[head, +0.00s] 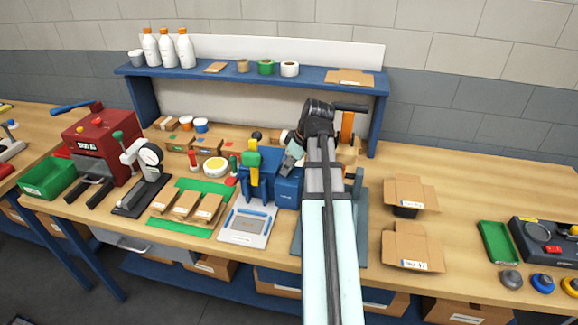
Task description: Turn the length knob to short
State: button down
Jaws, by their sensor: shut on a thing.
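A blue machine (288,192) stands mid-bench, with a yellow and green upright part on its left side. My arm reaches in from the bottom of the head view and bends down to the left at its end. My gripper (289,163) is at the top of the blue machine, right of the yellow part. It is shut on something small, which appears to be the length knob. The knob itself is hidden by the gripper, so its setting cannot be read.
A green mat (165,221) with cardboard pieces and a grey-white tray (246,228) lie to the left. A red machine (104,143) stands further left. My arm partly hides equipment with an orange part (347,128). Open cartons (411,245) are on the right. A blue shelf (220,75) spans behind.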

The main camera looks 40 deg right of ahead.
jog(key=c, duration=1.1)
grip_release()
jog(key=shift+c, duration=0.2)
jog(key=shift+r, duration=0.1)
jog(key=v, duration=1.1)
jog(key=shift+s+r, duration=0.2)
jog(key=shift+r, duration=0.15)
